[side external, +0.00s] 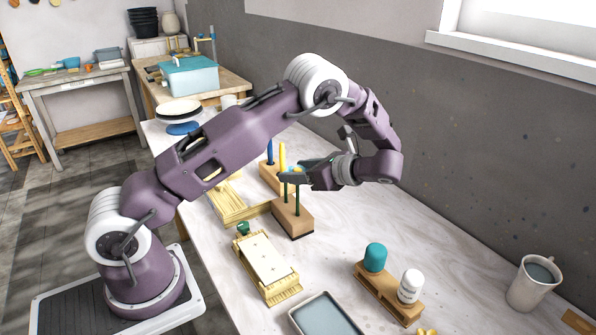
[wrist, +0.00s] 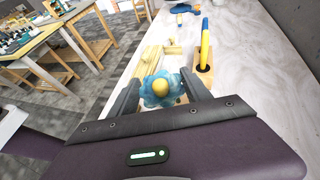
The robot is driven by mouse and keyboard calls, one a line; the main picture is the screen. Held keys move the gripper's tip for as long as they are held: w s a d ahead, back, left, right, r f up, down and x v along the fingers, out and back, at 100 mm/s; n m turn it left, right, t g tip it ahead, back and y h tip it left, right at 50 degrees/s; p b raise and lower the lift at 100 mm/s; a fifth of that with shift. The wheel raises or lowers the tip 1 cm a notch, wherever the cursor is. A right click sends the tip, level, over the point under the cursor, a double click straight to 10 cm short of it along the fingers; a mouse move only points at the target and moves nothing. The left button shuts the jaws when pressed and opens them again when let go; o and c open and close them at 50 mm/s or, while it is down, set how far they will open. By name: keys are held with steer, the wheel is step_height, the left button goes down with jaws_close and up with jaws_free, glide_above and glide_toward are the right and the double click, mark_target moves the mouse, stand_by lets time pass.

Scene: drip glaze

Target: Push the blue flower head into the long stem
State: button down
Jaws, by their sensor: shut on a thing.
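A blue flower head (wrist: 160,92) with a yellow centre sits between the two fingers of my gripper (wrist: 160,94) in the wrist view. My gripper is shut on it. In the side view my gripper (side external: 292,178) is just above a wooden block (side external: 293,220) holding green stems (side external: 297,203). The stem tops meet the fingers in the picture, so I cannot tell which stem is the long one or whether the flower head touches it. In the side view the flower head is mostly hidden by the fingers. In the wrist view it hides the stems below.
Behind stands another wooden block with a blue peg (side external: 270,152) and a yellow peg (side external: 282,157). A wooden tray (side external: 238,203) and a wooden frame with a white top (side external: 266,261) lie nearby. A rack with teal and white pieces (side external: 388,292) and a mug (side external: 533,284) are to the right.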

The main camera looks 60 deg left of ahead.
steer(key=shift+c, duration=2)
jaws_free()
steer(key=v, duration=0.6)
